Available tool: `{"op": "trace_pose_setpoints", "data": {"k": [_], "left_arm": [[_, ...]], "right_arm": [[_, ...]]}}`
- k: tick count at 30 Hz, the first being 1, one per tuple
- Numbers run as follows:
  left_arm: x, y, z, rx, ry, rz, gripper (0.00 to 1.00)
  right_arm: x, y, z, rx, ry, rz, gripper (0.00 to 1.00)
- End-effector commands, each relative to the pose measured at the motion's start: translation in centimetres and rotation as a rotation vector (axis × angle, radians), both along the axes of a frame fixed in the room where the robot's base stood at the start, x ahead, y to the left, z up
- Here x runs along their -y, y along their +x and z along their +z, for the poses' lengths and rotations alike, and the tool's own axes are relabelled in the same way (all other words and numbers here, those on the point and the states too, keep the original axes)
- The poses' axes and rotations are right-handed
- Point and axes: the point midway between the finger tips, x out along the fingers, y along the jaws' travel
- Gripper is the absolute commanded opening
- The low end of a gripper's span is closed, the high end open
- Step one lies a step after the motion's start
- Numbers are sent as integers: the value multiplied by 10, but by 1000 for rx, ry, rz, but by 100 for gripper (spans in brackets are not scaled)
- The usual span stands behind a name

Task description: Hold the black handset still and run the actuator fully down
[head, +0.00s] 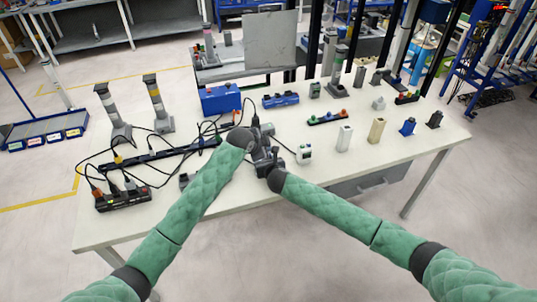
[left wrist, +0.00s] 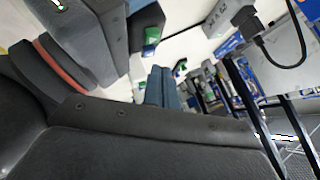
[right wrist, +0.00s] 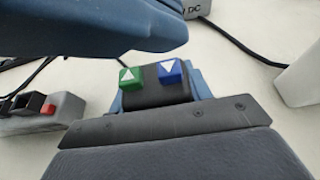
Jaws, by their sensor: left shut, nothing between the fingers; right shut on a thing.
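The black handset (right wrist: 155,92) has a green up-arrow button (right wrist: 132,80) and a blue down-arrow button (right wrist: 170,72), both uncovered in the right wrist view. My right gripper (head: 264,158) is shut on the handset at the front middle of the table. My left gripper (head: 266,133) is shut and empty close by; its closed blue-grey fingertips (left wrist: 161,88) show in the left wrist view. In the head view the handset is mostly hidden between the grippers. Two upright grey columns with dark tops, a left one (head: 113,112) and a right one (head: 156,103), stand at the table's left; I cannot tell which is the actuator.
A black power strip (head: 123,199) and tangled cables lie at the left of the white table (head: 330,165). A blue box (head: 220,99) stands behind the grippers. Small blocks, including a white one (head: 344,138) and a beige one (head: 377,130), stand to the right. The front right tabletop is clear.

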Motion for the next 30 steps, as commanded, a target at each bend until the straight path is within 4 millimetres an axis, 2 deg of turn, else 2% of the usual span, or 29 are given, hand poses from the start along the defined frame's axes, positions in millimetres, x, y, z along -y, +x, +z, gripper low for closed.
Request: {"op": "trace_pose_setpoints", "data": {"k": [13,30], "left_arm": [[0,0,5,1,0,1,0],[-1,0,48,1,0,1,0]], "right_arm": [[0,0,0,0,0,0,23],[0,0,0,0,0,0,23]]}}
